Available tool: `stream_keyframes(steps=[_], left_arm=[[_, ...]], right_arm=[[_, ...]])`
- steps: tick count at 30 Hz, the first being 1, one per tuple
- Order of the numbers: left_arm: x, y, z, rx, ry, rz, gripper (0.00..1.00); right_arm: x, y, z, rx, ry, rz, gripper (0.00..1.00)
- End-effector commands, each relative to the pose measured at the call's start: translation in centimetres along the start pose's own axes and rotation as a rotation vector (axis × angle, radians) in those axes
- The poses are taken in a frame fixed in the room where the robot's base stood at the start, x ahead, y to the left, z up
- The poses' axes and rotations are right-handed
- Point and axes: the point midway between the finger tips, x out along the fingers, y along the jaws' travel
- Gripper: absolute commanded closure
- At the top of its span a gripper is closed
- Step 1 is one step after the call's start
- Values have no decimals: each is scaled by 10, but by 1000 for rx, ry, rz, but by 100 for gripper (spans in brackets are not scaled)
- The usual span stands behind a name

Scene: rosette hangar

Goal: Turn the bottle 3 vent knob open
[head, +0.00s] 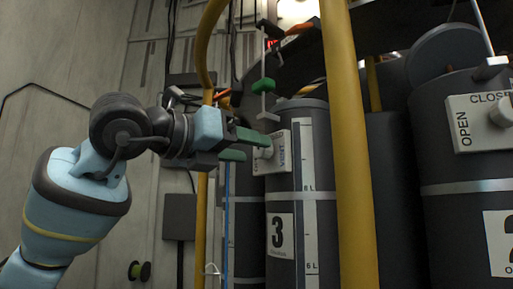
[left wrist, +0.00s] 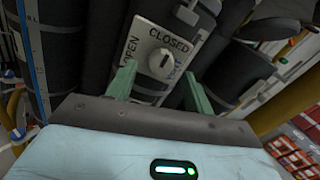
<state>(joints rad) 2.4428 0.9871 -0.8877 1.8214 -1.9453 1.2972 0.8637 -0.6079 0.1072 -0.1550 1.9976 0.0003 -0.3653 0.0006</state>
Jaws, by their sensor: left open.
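Bottle 3, a dark grey cylinder (head: 282,190) with a white "3" label, stands mid-picture in the head view. Its vent knob (head: 267,152) is pale and round, on a white plate marked VENT (head: 280,143). In the left wrist view the knob (left wrist: 161,64) sits on its plate (left wrist: 180,42), between the words OPEN and CLOSED; I cannot tell for sure which its mark points to. My left gripper (head: 255,146) is open, its green fingers pointing at the knob. In the wrist view the fingers (left wrist: 157,82) stand either side of and below the knob, apparently not touching it.
A yellow post (head: 347,150) rises right of bottle 3, and a thinner yellow rail (head: 203,100) stands behind my left wrist. Another bottle (head: 462,220) with its own OPEN/CLOSED plate (head: 478,122) stands at the right. A small green fitting (head: 262,86) hangs above the gripper.

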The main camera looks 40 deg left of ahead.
Motion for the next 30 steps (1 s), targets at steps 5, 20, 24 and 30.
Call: stream_keyframes(steps=[5, 20, 24, 30], left_arm=[[20, -1, 1, 0, -1, -1, 48], [30, 0, 0, 0, -1, -1, 58], [30, 0, 0, 0, -1, -1, 77], [30, 0, 0, 0, -1, -1, 93]], right_arm=[[0, 1, -11, -2, 20, 2, 100], [1, 2, -13, -5, 25, 3, 100], [0, 2, -10, -6, 19, 3, 100], [-2, 2, -5, -6, 9, 2, 100]])
